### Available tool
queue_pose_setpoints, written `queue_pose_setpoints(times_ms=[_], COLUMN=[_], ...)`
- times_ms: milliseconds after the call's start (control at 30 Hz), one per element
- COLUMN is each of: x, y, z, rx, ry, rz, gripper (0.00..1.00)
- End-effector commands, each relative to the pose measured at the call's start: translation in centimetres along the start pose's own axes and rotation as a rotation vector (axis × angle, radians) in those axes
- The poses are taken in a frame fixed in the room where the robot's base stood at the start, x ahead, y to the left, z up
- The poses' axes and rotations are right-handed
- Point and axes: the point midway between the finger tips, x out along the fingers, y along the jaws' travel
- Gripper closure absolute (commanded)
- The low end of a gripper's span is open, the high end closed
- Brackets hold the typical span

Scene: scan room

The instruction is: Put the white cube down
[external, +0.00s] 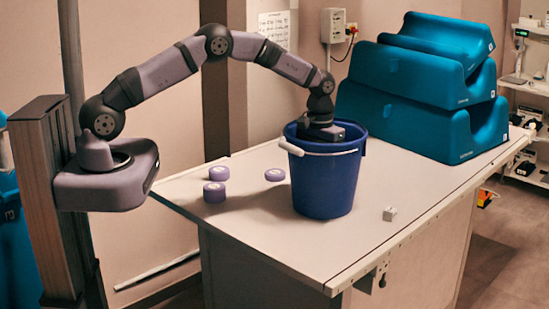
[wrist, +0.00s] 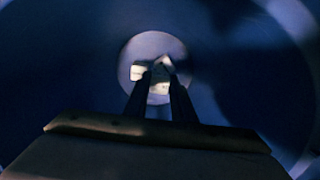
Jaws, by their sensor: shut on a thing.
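My gripper (external: 321,131) points down into the mouth of the blue bucket (external: 322,185), and its fingers are hidden by the bucket wall in the external view. In the wrist view my gripper (wrist: 158,70) has its two dark fingers close together, shut on a small white cube (wrist: 160,88). Bright faces of the cube show at and around the fingertips; its full outline is unclear. The held cube is inside the bucket, above or near a pale round area at the bottom; I cannot tell whether it touches.
A small pale cube (external: 390,213) lies on the table (external: 300,250) right of the bucket. Three purple rolls, one of them here (external: 214,191), lie to its left. Stacked teal foam blocks (external: 420,115) stand behind. The bucket's handle (external: 292,146) hangs on its near left side.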

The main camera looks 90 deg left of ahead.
Motion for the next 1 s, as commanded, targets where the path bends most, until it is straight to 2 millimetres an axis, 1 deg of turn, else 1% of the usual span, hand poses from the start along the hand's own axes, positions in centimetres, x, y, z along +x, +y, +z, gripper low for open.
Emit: queue_pose_setpoints(times_ms=[333, 367, 400, 433, 767, 1000], x=[1.0, 1.0, 0.9, 0.9, 0.8, -1.0], y=[0.0, 0.0, 0.0, 0.0, 0.0, 0.0], z=[0.0, 0.0, 0.0, 0.0, 0.0, -0.1], rx=[0.0, 0.0, 0.0, 0.0, 0.0, 0.0], ry=[0.0, 0.0, 0.0, 0.0, 0.0, 0.003], rz=[0.0, 0.0, 0.0, 0.0, 0.0, 0.001], gripper=[0.99, 0.73, 0.63, 0.59, 0.59, 0.59])
